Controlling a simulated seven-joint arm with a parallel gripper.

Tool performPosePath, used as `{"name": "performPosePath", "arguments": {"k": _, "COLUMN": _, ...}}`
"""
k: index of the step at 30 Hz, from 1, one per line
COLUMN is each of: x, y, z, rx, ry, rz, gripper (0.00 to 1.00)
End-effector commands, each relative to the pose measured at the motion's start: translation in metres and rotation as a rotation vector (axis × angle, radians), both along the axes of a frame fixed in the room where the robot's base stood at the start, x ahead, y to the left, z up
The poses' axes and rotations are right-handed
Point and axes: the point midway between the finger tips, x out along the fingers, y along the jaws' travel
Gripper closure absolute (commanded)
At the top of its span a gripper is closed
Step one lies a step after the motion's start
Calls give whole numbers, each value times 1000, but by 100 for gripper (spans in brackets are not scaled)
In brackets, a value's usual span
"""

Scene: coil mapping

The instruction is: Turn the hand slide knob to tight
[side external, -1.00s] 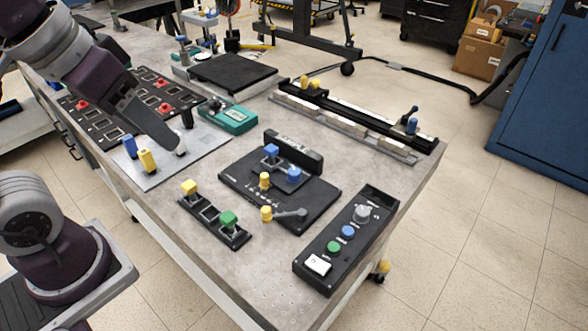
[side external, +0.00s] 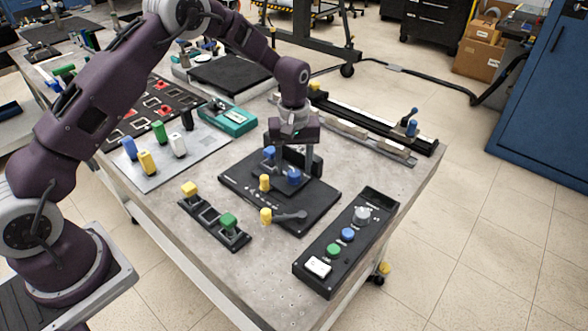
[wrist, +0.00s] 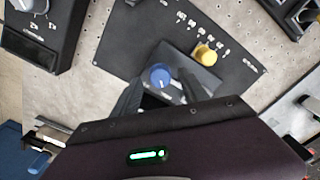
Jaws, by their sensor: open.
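A black plate fixture (side external: 318,205) on the table carries a round blue knob (side external: 294,176), a squarer blue knob (side external: 270,152) and a yellow knob (side external: 265,183). No readable label tells me which is the hand slide knob. My gripper (side external: 293,160) is low over the back of the fixture, open. In the wrist view its dark fingers (wrist: 158,88) stand on either side of a round blue knob (wrist: 160,77) with a white mark. I cannot tell whether they touch it. A yellow knob (wrist: 206,53) sits just beyond, beside printed marks.
A yellow-ended lever (side external: 266,215) is at the fixture's front. A button panel (side external: 330,262) stands right, a strip with yellow and green knobs (side external: 208,212) left, and a long rail (side external: 345,122) behind. A teal device (side external: 229,117) lies back left.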

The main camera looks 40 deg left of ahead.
Motion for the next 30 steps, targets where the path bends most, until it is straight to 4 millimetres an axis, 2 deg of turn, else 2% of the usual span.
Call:
{"name": "performPosePath", "arguments": {"k": 4, "x": 0, "y": 0, "z": -15, "rx": -1, "ry": 1, "rz": -1, "gripper": 48}}
{"name": "performPosePath", "arguments": {"k": 11, "x": 0, "y": 0, "z": -17, "rx": -1, "ry": -1, "rz": -2, "gripper": 48}}
{"name": "performPosePath", "arguments": {"k": 14, "x": 0, "y": 0, "z": -16, "rx": -1, "ry": -1, "rz": -2, "gripper": 64}}
{"name": "performPosePath", "arguments": {"k": 19, "x": 0, "y": 0, "z": -16, "rx": -1, "ry": -1, "rz": -2, "gripper": 97}}
{"name": "performPosePath", "arguments": {"k": 20, "x": 0, "y": 0, "z": -16, "rx": -1, "ry": -1, "rz": -2, "gripper": 100}}
{"name": "performPosePath", "arguments": {"k": 30, "x": 0, "y": 0, "z": -16, "rx": -1, "ry": -1, "rz": -48, "gripper": 100}}
